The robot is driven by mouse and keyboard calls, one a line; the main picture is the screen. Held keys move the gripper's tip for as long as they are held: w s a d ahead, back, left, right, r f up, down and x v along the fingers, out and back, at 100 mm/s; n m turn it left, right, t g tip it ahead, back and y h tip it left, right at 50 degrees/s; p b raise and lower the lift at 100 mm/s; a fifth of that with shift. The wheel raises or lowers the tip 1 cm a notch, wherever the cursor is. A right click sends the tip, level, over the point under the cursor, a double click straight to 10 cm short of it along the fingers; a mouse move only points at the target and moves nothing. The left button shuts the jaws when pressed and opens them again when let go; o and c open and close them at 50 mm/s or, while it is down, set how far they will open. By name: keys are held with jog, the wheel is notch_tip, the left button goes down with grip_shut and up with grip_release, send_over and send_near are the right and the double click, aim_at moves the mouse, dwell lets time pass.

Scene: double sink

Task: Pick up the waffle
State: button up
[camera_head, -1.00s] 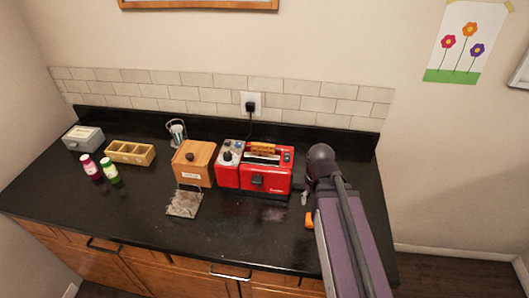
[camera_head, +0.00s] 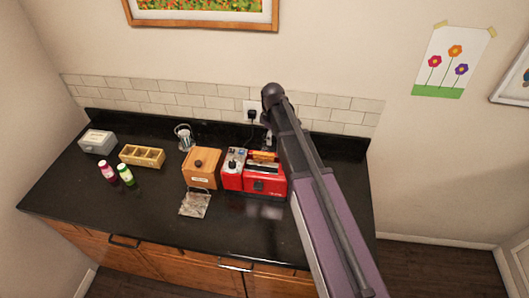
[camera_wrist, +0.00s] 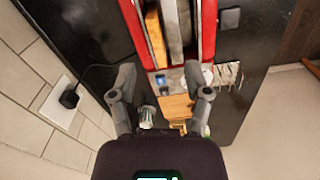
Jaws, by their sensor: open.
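The waffle (camera_head: 261,156) is a golden-brown slab standing in the top slot of the red toaster (camera_head: 268,184). In the wrist view the waffle (camera_wrist: 155,36) shows as a tan strip in one slot, beside a grey slot, within the red toaster body (camera_wrist: 136,22). My gripper (camera_wrist: 162,80) is open and empty. Its two fingers are spread on either side of the toaster's end nearest the wooden box, with the waffle further up the picture. In the head view my arm hides most of the gripper and the toaster's right end.
A wooden box (camera_head: 203,166) stands left of the toaster. A wall outlet with a plug (camera_head: 251,113) and cord is behind it. Bottles (camera_head: 108,172), a divided tray (camera_head: 142,156) and a grey box (camera_head: 97,141) stand further left. The front counter is mostly clear.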

aim_at(265, 153)
jog(key=shift+w+a+r+n+p, duration=0.6)
jog(key=shift+w+a+r+n, duration=0.3)
jog(key=shift+w+a+r, duration=0.25)
jog(key=shift+d+f, duration=0.1)
notch_tip(265, 153, down, 8)
jog(key=b, duration=0.8)
jog(key=shift+f+b, duration=0.25)
jog(key=shift+b, duration=0.05)
jog(key=shift+f, duration=0.1)
jog(key=f+b, duration=0.3)
jog(key=shift+s+a+f+b, duration=0.15)
jog(key=shift+s+a+b, duration=0.05)
jog(key=shift+s+b, duration=0.15)
jog(key=shift+f+b, duration=0.75)
jog(key=shift+f, duration=0.1)
